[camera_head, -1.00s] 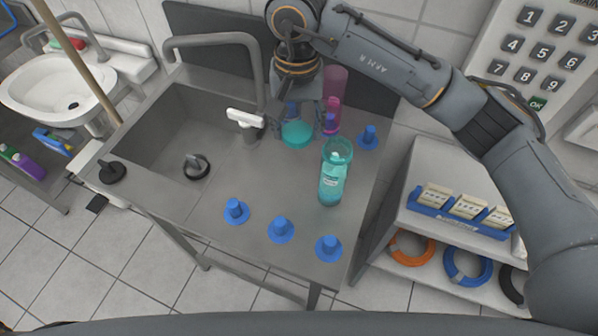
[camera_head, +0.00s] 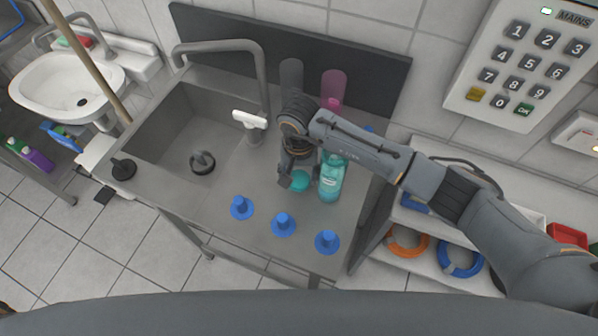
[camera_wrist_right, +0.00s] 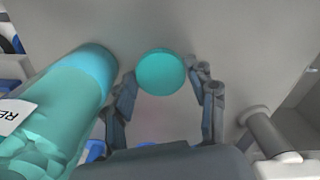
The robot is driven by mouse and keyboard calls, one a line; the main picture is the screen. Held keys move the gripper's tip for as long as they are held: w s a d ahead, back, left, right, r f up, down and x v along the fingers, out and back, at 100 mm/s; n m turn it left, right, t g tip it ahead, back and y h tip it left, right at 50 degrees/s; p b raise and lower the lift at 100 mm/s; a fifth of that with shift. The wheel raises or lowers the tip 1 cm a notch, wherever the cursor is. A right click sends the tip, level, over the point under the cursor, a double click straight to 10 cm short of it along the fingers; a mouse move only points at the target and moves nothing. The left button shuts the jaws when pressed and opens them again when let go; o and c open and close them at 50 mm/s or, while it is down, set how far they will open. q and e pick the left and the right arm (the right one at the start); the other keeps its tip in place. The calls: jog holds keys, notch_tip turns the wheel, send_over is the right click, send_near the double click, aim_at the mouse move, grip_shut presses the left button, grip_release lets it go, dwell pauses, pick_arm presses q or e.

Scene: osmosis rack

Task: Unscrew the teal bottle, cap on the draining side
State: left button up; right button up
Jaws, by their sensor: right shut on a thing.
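The teal bottle (camera_head: 331,183) stands on the steel draining side (camera_head: 262,245), its top partly hidden by my right arm. In the right wrist view the bottle (camera_wrist_right: 62,105) fills the left side, apart from my fingers. The round teal cap (camera_head: 299,181) is off the bottle, just left of it. My right gripper (camera_head: 294,182) is shut on the cap; the cap (camera_wrist_right: 160,72) shows between the fingertips (camera_wrist_right: 165,82) in the wrist view. Whether the cap touches the steel is unclear. My left gripper is not in view.
Several blue pegs (camera_head: 283,224) stand along the front of the draining side. The sink basin (camera_head: 180,140) and tap (camera_head: 262,75) are to the left. A pink container (camera_head: 333,85) and a grey one (camera_head: 291,75) are behind. A shelf (camera_head: 425,258) stands right.

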jog(key=shift+f+b, duration=0.2)
jog(key=shift+b, duration=0.1)
jog(key=o, duration=1)
jog(key=shift+r, duration=0.1)
